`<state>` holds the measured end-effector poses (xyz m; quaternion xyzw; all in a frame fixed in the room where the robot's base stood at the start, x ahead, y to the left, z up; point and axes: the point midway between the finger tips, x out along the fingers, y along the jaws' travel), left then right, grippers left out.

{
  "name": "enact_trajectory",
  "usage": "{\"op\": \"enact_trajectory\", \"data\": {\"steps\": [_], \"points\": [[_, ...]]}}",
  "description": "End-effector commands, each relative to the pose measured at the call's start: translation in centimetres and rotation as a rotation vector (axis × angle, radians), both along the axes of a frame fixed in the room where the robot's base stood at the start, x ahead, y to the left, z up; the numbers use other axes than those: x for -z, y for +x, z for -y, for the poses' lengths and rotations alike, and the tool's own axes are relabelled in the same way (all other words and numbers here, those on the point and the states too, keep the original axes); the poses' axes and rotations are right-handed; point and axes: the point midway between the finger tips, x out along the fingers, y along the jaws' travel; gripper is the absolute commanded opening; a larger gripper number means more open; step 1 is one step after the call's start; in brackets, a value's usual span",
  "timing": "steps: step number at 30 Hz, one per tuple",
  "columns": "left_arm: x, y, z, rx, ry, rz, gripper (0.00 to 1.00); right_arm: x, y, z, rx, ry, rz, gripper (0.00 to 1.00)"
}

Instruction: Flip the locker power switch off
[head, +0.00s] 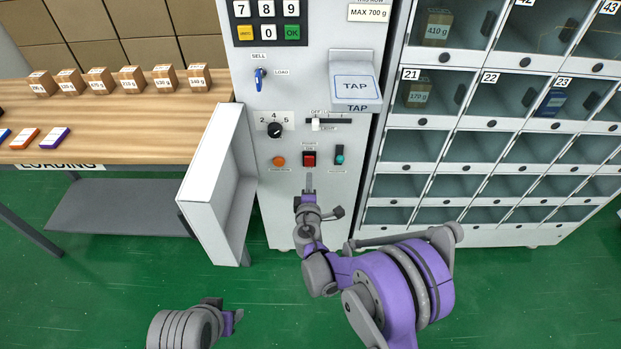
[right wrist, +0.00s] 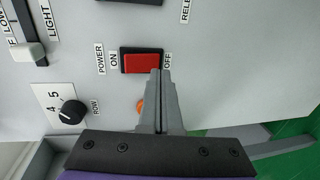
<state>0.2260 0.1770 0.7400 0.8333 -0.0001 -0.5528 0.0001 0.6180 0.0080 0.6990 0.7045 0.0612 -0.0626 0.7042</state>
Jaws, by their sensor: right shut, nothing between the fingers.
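The red power switch (head: 309,159) is on the white control panel, below the light slider. In the right wrist view the red rocker (right wrist: 142,62) sits in a black frame, with ON printed at its left end and OFF at its right end. My right gripper (head: 309,177) is shut and empty, just below the switch in the head view. In the right wrist view its fingertips (right wrist: 160,72) overlap the rocker's lower edge near the OFF end. I cannot tell if they touch it. My left gripper (head: 236,317) shows partly at the bottom, away from the panel; its jaws are unclear.
An orange button (head: 279,161), a row knob (head: 275,130) and a green-knobbed release switch (head: 339,159) surround the power switch. An open white door (head: 212,184) stands out at left. The locker grid (head: 431,158) is at right. Green floor (head: 120,270) is clear below.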

Motion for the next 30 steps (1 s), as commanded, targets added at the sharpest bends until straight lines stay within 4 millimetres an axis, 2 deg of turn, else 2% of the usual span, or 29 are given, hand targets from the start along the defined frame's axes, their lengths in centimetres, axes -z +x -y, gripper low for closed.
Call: {"op": "enact_trajectory", "data": {"steps": [6,13,18,30], "points": [[0.0,0.0,0.0,0.0,0.0,0.0,0.5,0.9,-4.9,-0.2,-0.002,0.001,0.0,0.0],[0.1,0.0,0.0,0.0,0.0,0.0,0.5,1.6,-8.8,-0.2,-0.001,0.002,0.0,0.0],[0.1,0.0,0.0,0.0,0.0,0.0,0.5,1.8,-9.9,-0.1,0.0,0.001,0.0,0.0],[0.1,0.0,0.0,0.0,0.0,0.0,0.5,1.8,-10.1,-0.1,0.0,0.001,0.0,0.0]]}}
